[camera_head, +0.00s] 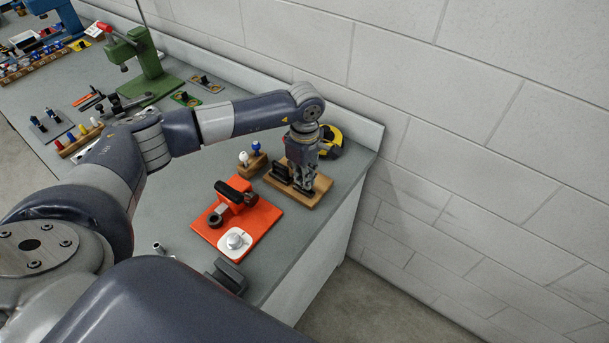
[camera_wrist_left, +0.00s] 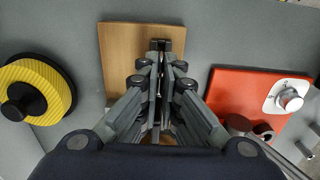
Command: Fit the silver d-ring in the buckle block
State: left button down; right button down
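My left gripper (camera_head: 302,184) points down over a wooden board (camera_head: 318,192). Its fingers also show in the left wrist view (camera_wrist_left: 161,72), close together with a narrow dark gap between the tips. I cannot tell whether they are shut on something. A black piece (camera_head: 282,173), perhaps the buckle block, stands on the board right beside the fingers. In the left wrist view a dark piece (camera_wrist_left: 161,44) shows just beyond the fingertips on the board (camera_wrist_left: 117,45). I cannot make out the silver d-ring; the fingers may hide it. My right gripper is not clearly in view.
An orange-red plate (camera_head: 262,218) with a black-handled fixture and a white pad (camera_head: 235,241) lies nearby. A small wooden stand (camera_head: 252,164) with white and blue knobs is behind it. A yellow-and-black round thing (camera_head: 331,140) is near the wall. A green press (camera_head: 148,62) stands farther back.

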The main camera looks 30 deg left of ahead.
pick_arm(q)
jog(key=shift+f+b, duration=0.35)
jog(key=shift+f, duration=0.1)
jog(key=c, duration=1.7)
grip_release()
jog(key=shift+r, duration=0.15)
notch_tip(320, 180, up, 12)
jog(key=shift+f, duration=0.1)
